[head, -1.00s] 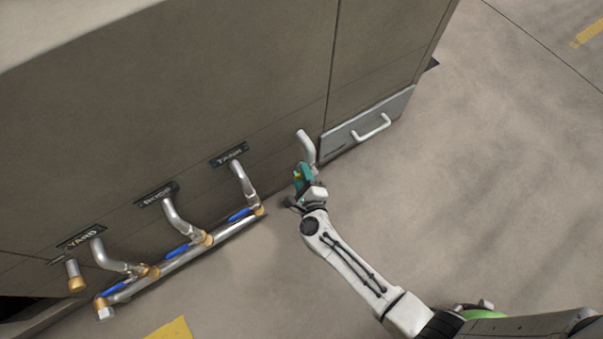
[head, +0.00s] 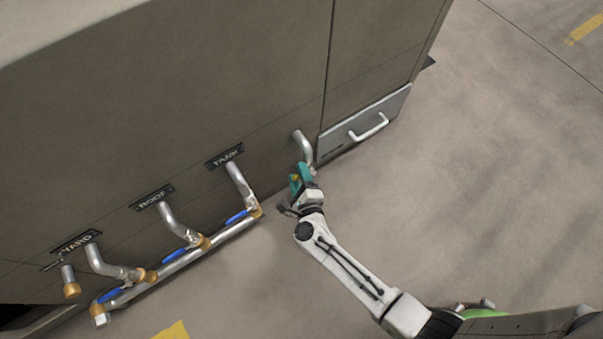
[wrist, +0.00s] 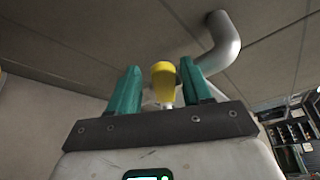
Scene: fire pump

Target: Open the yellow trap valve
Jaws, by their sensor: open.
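The yellow trap valve handle (wrist: 164,84) shows in the wrist view between the two teal fingers of my gripper (wrist: 158,82). The fingers are apart, with visible room on each side of the handle. A grey bent pipe (wrist: 222,45) comes out of the cabinet just beyond it. In the head view my gripper (head: 299,178) is at the lower end of that pipe (head: 302,145), close to the cabinet. Only a small bit of yellow shows there, and the gripper hides most of the valve.
The large cabinet (head: 190,80) fills the left. Pipes labelled YARD, ROOF and TANK, with blue-handled valves (head: 237,216), join a low manifold (head: 185,255) left of my gripper. A grey panel with a white handle (head: 369,128) is to the right. Open floor (head: 480,190) lies right.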

